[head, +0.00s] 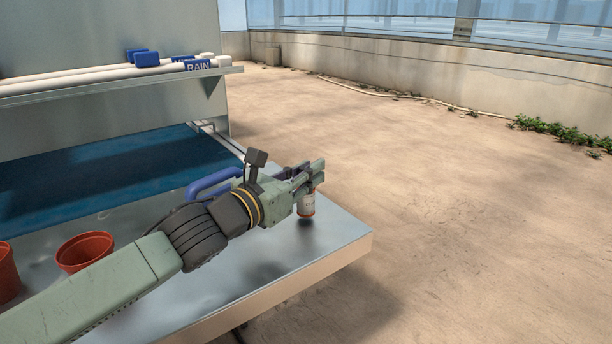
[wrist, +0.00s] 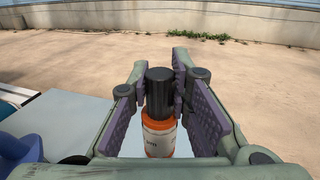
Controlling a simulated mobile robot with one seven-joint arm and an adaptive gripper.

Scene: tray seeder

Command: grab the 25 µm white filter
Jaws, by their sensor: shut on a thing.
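My gripper (head: 313,170) reaches over the right end of the metal bench (head: 335,238). It is shut on a small orange bottle (head: 306,206) with a white label. In the wrist view the bottle (wrist: 159,138) stands upright between the purple-padded fingers of my gripper (wrist: 160,66), and its black cap shows at their level. A dark patch lies on the bench just under the bottle, and it seems slightly above the surface. The label's text is too small to read. I cannot make out a white filter marked 25 µm.
A blue handle-shaped thing (head: 212,183) is behind my arm. Terracotta pots (head: 85,252) stand at the left on the bench. A shelf (head: 120,83) with white pipes and a RAIN label is at the back left, above a blue mat (head: 110,170). Open floor lies to the right.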

